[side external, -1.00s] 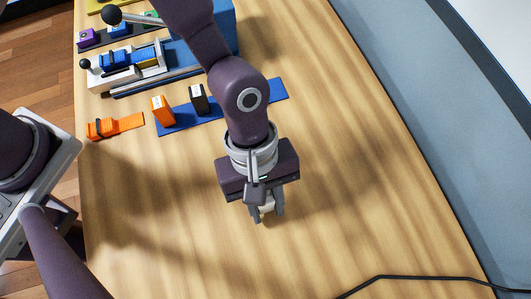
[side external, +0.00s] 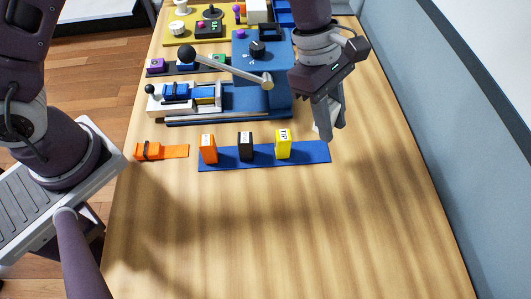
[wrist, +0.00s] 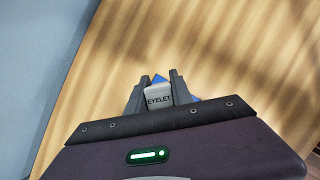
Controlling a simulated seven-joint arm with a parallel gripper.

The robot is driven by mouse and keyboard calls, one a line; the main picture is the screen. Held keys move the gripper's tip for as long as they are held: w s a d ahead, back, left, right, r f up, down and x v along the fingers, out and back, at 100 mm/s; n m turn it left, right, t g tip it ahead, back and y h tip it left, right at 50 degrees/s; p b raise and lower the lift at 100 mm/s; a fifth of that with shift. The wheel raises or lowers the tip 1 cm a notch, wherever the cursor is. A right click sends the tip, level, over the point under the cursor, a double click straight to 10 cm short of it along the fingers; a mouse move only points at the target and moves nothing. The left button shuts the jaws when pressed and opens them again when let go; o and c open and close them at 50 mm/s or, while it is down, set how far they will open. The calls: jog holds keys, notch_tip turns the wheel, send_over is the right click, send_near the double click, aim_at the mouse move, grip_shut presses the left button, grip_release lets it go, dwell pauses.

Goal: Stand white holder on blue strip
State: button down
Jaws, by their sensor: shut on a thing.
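The white holder (wrist: 158,98), labelled EYELET, is between the two fingers of my gripper (wrist: 158,92), which is shut on it. In the side view my gripper (side external: 330,128) points down at the right end of the blue strip (side external: 312,153), and only a pale edge of the holder (side external: 316,128) shows beside a finger. Blue shows behind and beside the holder in the wrist view. I cannot tell whether the holder touches the strip. Orange (side external: 208,149), black (side external: 246,146) and yellow (side external: 284,144) holders stand upright in a row on the strip.
An orange strap piece (side external: 162,151) lies left of the strip. Behind is a blue and white fixture (side external: 228,98) with a ball-ended lever (side external: 230,68), and farther back a yellow panel (side external: 185,37). The table in front is clear.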

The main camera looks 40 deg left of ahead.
aim_at(324, 157)
jog(key=shift+w+a+f+n, duration=0.15)
jog(key=shift+w+a+f, duration=0.15)
jog(key=shift+f, duration=0.25)
jog(key=shift+w+a+f+n, duration=0.15)
jog(key=shift+w+a+f, duration=0.15)
jog(key=shift+f, duration=0.2)
notch_tip(324, 157, down, 8)
jog(key=shift+d+r, duration=0.1)
jog(key=c, duration=1.1)
grip_release()
jog(key=v, duration=1.2)
jog(key=shift+s, duration=0.1)
jog(key=shift+r, duration=0.1)
